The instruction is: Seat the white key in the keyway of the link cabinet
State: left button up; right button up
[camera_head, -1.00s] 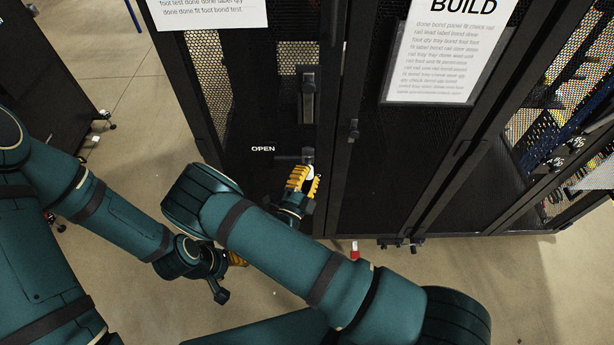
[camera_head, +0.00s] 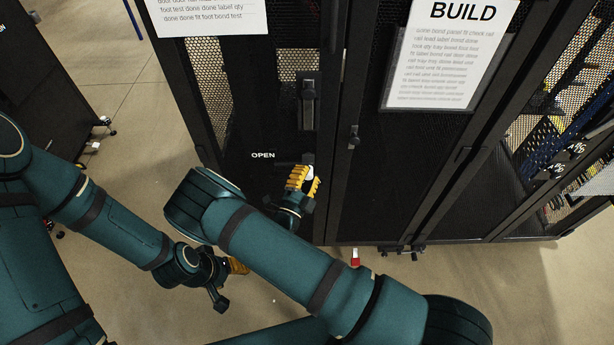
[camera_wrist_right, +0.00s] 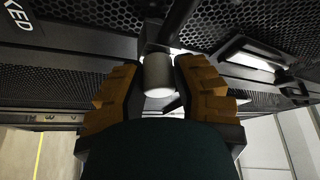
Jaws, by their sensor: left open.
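The white key (camera_head: 309,173) is a short pale cylinder held at the dark cabinet's lower front, below right of the word OPEN. In the right wrist view the key (camera_wrist_right: 158,76) sits between the yellow-padded fingers, its far end against or very near a dark round fitting (camera_wrist_right: 153,36). I cannot tell whether it is in the keyway, which is hidden. My right gripper (camera_head: 303,181) is closed around the key; its fingers (camera_wrist_right: 159,85) flank it on both sides. My left gripper (camera_head: 238,266) is open, low and left of the right forearm, which partly hides it. The link cabinet (camera_head: 262,120) has mesh panels.
A vertical door handle (camera_head: 307,100) stands above the key. A second latch (camera_head: 353,136) is on the neighbouring door, beside a BUILD sheet (camera_head: 450,55). A red-and-white object (camera_head: 355,258) is near the cabinet base. The floor (camera_head: 130,215) at left is largely clear.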

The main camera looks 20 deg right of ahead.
jog(key=o, duration=0.3)
jog(key=shift+s, duration=0.15)
